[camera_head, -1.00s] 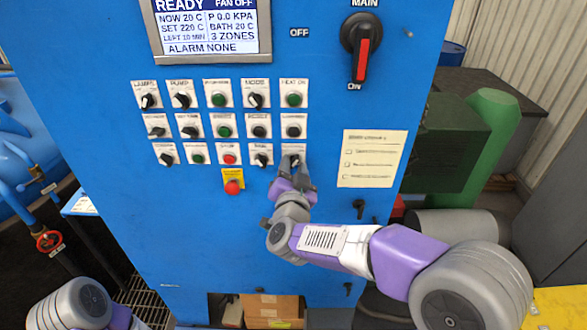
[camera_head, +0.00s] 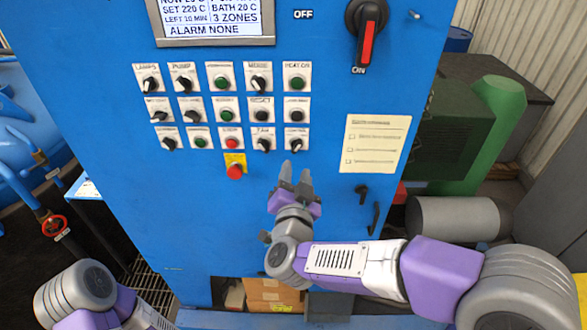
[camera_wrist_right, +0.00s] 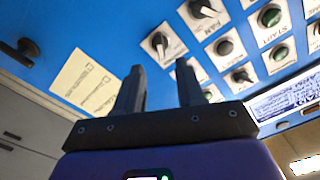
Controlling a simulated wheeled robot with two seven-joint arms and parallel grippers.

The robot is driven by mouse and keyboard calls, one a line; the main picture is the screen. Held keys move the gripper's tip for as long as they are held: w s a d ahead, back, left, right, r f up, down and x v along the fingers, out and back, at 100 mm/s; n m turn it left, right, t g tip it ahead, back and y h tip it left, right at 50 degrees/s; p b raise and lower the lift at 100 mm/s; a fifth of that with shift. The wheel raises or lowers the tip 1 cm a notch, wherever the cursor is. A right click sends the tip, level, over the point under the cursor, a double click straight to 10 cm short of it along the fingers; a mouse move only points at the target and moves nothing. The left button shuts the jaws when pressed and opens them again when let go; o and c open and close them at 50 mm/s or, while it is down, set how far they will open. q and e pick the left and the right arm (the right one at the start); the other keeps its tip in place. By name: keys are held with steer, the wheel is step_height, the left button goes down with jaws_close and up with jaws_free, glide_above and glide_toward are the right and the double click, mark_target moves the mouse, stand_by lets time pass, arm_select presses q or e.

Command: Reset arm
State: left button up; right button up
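My right gripper (camera_head: 294,176) is in front of the blue control cabinet (camera_head: 200,235), just below the bottom row of switches. In the right wrist view its two fingers (camera_wrist_right: 160,85) stand apart with nothing between them. The CONTROL knob (camera_head: 296,143) sits above the fingertips, apart from them, and the fan knob (camera_head: 263,144) is to its left. My left arm (camera_head: 85,295) shows at the lower left, but its gripper is out of the picture.
A red emergency button (camera_head: 235,172) on a yellow plate is left of the right gripper. A paper checklist (camera_head: 375,145) and black door handles (camera_head: 361,193) are to the right. The main switch (camera_head: 366,35) points to ON.

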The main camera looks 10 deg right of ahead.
step_height(320, 180, down, 35)
steer(key=s+a+n+g+y+b, duration=0.1)
steer(key=s+a+n+g+y, duration=0.1)
steer(key=n+g+y, duration=0.55)
steer(key=s+a+f+g+y+b, duration=0.1)
steer(key=s+f+g, duration=0.8)
steer(key=s+f, duration=0.7)
steer(key=s, duration=0.3)
steer(key=shift+a+m+y, duration=0.35)
steer(key=shift+a, duration=0.05)
steer(key=shift+w, duration=0.1)
steer(key=shift+c, duration=0.4)
